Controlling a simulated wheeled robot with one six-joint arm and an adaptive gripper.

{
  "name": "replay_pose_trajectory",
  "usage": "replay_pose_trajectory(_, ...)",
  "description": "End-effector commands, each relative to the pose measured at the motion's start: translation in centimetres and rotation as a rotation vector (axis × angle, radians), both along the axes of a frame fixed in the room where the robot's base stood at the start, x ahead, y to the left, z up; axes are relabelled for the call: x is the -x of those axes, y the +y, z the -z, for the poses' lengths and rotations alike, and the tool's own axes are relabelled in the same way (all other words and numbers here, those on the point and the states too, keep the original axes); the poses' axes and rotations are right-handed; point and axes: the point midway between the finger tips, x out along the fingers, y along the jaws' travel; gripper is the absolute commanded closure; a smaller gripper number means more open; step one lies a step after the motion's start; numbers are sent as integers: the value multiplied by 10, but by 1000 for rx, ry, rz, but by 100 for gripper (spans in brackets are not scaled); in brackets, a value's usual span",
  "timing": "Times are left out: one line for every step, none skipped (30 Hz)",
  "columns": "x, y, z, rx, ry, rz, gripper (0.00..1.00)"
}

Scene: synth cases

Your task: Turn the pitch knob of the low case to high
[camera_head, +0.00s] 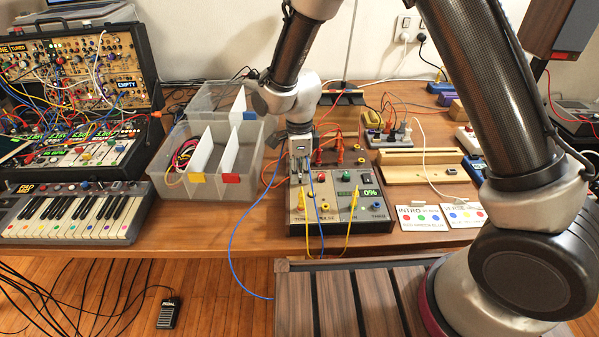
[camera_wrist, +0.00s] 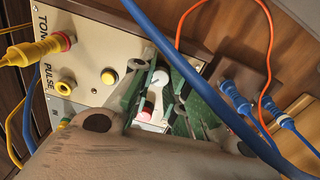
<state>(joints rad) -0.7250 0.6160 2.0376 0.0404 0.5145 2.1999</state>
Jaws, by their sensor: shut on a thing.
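The low case (camera_head: 379,224) is a dark box with a cream top panel near the table's front edge. It carries jacks, small knobs and a display reading 0%. My gripper (camera_head: 299,170) points down over the left rear part of this panel. In the wrist view, my gripper's green fingers (camera_wrist: 163,88) stand on both sides of a small white knob (camera_wrist: 160,79) and are shut on it. The case panel (camera_wrist: 97,40) shows the words TONE and PULSE, a yellow button and a yellow jack. The knob's label and exact pointer setting cannot be read.
Blue cables (camera_head: 232,232) and yellow cables (camera_head: 347,233) run off the case's front; a blue one crosses close to the fingers in the wrist view. A clear divided bin (camera_head: 196,189) stands left. Two white cards (camera_head: 424,218) lie right. A wooden rack (camera_head: 420,167) stands behind them.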

Motion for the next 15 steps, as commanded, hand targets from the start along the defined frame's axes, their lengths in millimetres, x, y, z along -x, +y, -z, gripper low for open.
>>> replay_pose_trajectory(0, 1, 0, -1, 0, 29, 100)
replay_pose_trajectory(0, 1, 0, -1, 0, 47, 100)
replay_pose_trajectory(0, 1, 0, -2, 0, 68, 100)
replay_pose_trajectory(0, 1, 0, -1, 0, 84, 100)
replay_pose_trajectory(0, 1, 0, -2, 0, 97, 100)
replay_pose_trajectory(0, 1, 0, -1, -1, 115, 100)
replay_pose_trajectory(0, 1, 0, -2, -1, 125, 100)
replay_pose_trajectory(0, 1, 0, -2, -1, 136, 100)
replay_pose_trajectory(0, 1, 0, -2, -1, 148, 100)
replay_pose_trajectory(0, 1, 0, -2, -1, 155, 100)
replay_pose_trajectory(0, 1, 0, -2, -1, 162, 100)
replay_pose_trajectory(0, 1, 0, -1, -1, 170, 100)
replay_pose_trajectory(0, 1, 0, -2, -1, 175, 100)
replay_pose_trajectory(0, 1, 0, -2, -1, 179, 100)
replay_pose_trajectory(0, 1, 0, -2, -1, 183, 100)
